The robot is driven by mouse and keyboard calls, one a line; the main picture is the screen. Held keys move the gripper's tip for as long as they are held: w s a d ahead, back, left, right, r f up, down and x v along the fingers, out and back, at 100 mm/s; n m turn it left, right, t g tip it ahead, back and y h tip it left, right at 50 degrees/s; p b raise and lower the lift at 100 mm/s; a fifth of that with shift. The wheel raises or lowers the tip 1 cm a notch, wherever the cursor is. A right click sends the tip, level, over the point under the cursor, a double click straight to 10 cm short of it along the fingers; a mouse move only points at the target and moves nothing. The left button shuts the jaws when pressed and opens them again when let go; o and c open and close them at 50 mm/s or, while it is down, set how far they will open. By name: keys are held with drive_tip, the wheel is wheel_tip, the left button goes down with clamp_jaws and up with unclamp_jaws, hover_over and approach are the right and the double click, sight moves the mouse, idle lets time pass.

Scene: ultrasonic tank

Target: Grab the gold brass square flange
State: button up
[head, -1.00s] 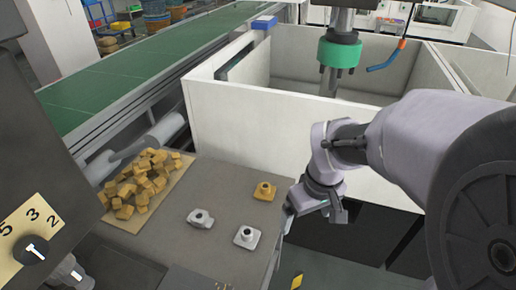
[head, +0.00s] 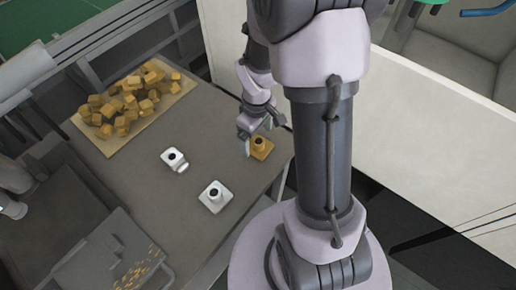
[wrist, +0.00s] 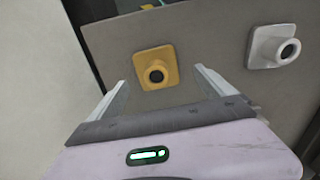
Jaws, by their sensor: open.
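The gold brass square flange (head: 261,149) sits on the grey table near its right edge, with its round hub facing up. It also shows in the wrist view (wrist: 155,70), ahead of the fingers and roughly between their lines. My gripper (head: 256,130) is open and empty, just behind and left of the flange in the head view. In the wrist view my gripper (wrist: 160,88) has its two fingers spread wide, and nothing is between them but the near side of the flange's surroundings. I cannot tell the exact height of the fingers above the table.
Two silver-white flanges (head: 214,196) (head: 175,160) stand on the grey table (head: 150,200) left of the gold one. A pile of gold blocks (head: 130,98) lies on a tan board at the far left. A white tank wall (head: 440,130) rises at right.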

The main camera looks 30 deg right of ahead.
sight(258, 142)
drive_tip(key=f, duration=0.1)
drive_tip(key=f+b, duration=0.1)
drive_tip(key=f, duration=0.2)
drive_tip(key=shift+d, duration=0.25)
drive_tip(key=shift+r, duration=0.1)
drive_tip(key=shift+c, duration=1.1)
drive_tip(key=c, duration=1.8)
clamp_jaws()
drive_tip(key=shift+r, duration=0.1)
